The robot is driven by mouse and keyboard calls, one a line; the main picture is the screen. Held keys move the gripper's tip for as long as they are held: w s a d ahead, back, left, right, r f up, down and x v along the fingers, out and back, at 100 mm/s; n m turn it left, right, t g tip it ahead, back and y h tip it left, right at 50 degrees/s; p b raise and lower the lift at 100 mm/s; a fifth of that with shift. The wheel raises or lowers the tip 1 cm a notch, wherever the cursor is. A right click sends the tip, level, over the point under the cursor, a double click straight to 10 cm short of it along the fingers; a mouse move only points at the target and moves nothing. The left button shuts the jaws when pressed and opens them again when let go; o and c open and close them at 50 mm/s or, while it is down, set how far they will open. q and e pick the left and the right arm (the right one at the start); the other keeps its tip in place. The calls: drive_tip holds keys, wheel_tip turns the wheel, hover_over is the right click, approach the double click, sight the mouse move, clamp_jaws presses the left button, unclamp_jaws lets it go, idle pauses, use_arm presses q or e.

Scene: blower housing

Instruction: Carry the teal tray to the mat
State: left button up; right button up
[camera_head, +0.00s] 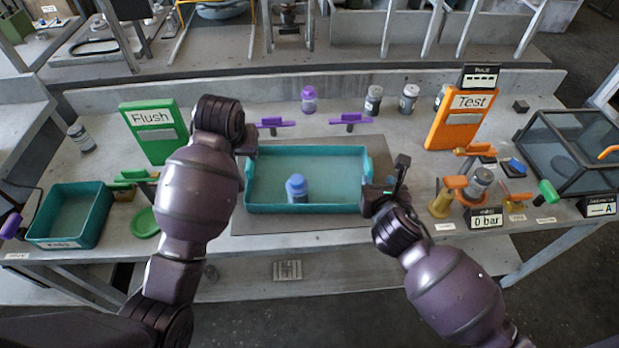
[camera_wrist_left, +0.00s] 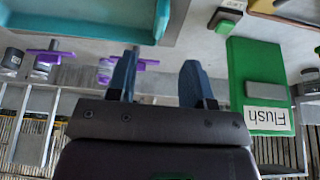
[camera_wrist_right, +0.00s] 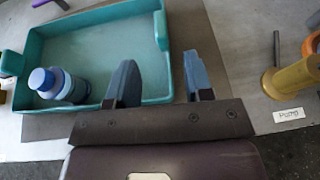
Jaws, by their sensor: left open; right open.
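The teal tray (camera_head: 262,209) is a shallow open box with a handle at each short end. It looks level over the darker grey mat (camera_head: 350,224), but I cannot tell whether it touches it. A blue-capped bottle (camera_head: 297,190) stands inside. My right gripper (camera_head: 386,180) is open at the tray's right end. In the right wrist view its fingers (camera_wrist_right: 160,80) straddle the line of the tray's right wall (camera_wrist_right: 161,45). My left gripper (camera_wrist_left: 158,78) is open near the tray's left end, mostly hidden by my arm in the head view; the tray (camera_wrist_left: 90,22) lies beyond its fingers.
A smaller teal bin (camera_head: 97,215) stands at the left. The green Flush panel (camera_head: 155,150), orange Test panel (camera_head: 458,130) and purple valve handles (camera_head: 349,119) stand behind. Orange fittings (camera_head: 456,186) and a glass box (camera_head: 570,150) crowd the right.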

sight(249, 164)
use_arm(q)
drive_tip(key=x, duration=1)
drive_tip(key=shift+f, duration=0.15)
use_arm(e)
drive_tip(key=x, duration=1)
drive_tip(key=shift+w+f, duration=0.1)
use_arm(q)
clamp_jaws()
use_arm(e)
clamp_jaws()
